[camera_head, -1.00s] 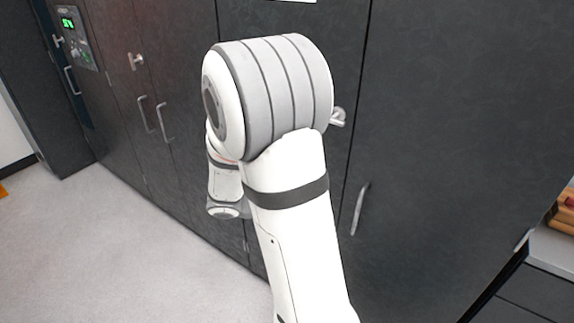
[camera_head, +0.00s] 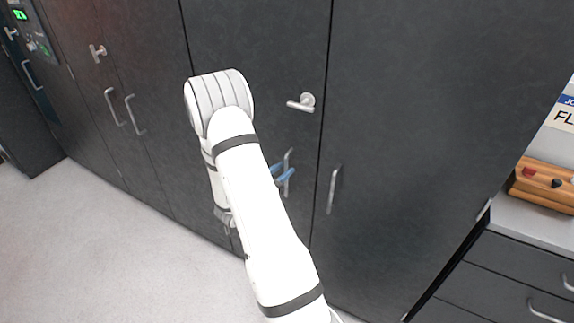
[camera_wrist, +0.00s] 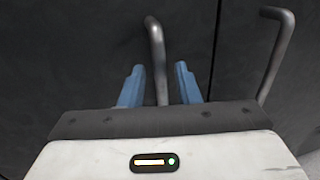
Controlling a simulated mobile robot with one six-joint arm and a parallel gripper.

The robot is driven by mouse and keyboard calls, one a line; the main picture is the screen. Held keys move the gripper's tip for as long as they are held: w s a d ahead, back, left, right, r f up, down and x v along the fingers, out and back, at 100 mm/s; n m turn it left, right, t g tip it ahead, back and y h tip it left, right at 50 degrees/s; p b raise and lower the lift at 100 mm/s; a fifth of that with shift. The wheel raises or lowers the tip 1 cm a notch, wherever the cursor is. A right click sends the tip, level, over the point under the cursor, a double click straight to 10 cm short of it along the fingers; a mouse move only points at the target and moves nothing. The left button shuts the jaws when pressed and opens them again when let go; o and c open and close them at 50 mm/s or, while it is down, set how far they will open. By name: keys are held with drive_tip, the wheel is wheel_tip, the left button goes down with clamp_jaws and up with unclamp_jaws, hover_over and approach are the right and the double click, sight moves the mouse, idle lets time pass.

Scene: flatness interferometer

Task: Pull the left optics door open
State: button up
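The left optics door (camera_head: 262,50) is a dark grey cabinet door, and it looks closed. Its upright grey bar handle (camera_head: 288,160) is partly hidden by my gripper (camera_head: 283,175) and arm in the head view. In the wrist view, my gripper (camera_wrist: 158,85) has its two blue fingers apart, one on each side of this bar handle (camera_wrist: 156,45). Dark gaps show between the bar and both fingers, so the gripper is open. A silver lever (camera_head: 304,102) sits higher on the same door and points left.
Right of the seam is another dark door (camera_head: 420,100) with its own bar handle (camera_head: 333,190), also seen in the wrist view (camera_wrist: 275,60). More cabinet doors with paired handles stand left. A drawer unit (camera_head: 510,265) is at right. Light floor (camera_head: 90,240) is clear at left.

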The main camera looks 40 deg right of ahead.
drive_tip(key=shift+w+d, duration=0.2)
drive_tip(key=shift+d, duration=0.85)
clamp_jaws()
